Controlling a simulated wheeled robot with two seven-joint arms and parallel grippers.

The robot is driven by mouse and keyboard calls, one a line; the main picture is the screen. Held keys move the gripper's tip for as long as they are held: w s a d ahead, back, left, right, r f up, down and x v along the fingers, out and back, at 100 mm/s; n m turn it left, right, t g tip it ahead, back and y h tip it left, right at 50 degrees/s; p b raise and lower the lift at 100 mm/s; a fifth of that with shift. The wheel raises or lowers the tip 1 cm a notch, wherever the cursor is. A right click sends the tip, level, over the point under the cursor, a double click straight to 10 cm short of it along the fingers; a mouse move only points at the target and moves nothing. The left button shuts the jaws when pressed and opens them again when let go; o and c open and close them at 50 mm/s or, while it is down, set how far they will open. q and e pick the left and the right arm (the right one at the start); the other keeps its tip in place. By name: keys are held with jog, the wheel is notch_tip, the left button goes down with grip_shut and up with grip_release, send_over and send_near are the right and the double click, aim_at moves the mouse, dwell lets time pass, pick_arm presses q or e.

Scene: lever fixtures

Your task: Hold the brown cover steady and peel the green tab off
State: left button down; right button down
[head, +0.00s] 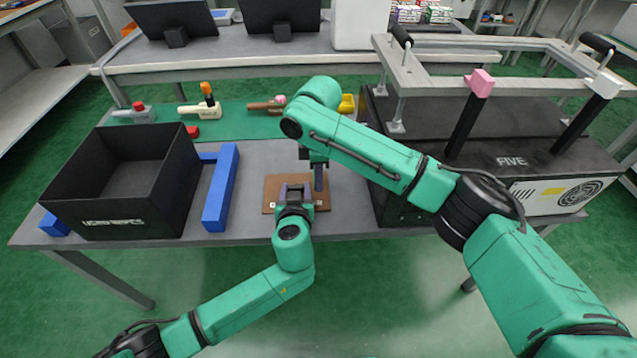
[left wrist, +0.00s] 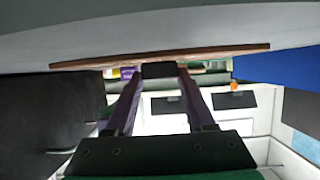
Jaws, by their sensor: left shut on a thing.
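The brown cover (head: 270,193) lies flat on the grey table in front of me. In the left wrist view the brown cover (left wrist: 220,51) is a thin edge-on strip. My left gripper (head: 295,190) is over the cover's near middle; in its wrist view the gripper (left wrist: 158,76) has its two fingers on either side of a small dark block (left wrist: 158,70) against the cover. My right gripper (head: 319,178) points down at the cover's right part, close beside the left one; its finger gap is not clear. I cannot make out the green tab; the grippers hide part of the cover.
A black open box (head: 120,215) and a blue bar (head: 221,190) stand left of the cover. A large black machine (head: 520,150) with upright levers stands close on the right. Several small fixtures, one with an orange knob (head: 206,88), sit on a green mat behind.

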jog(key=shift+r, duration=0.25)
pick_arm(q)
jog(key=shift+c, duration=0.9)
grip_release()
jog(key=shift+s, duration=0.15)
jog(key=v, duration=1.1)
jog(key=shift+s+r, duration=0.25)
jog(key=shift+s, duration=0.1)
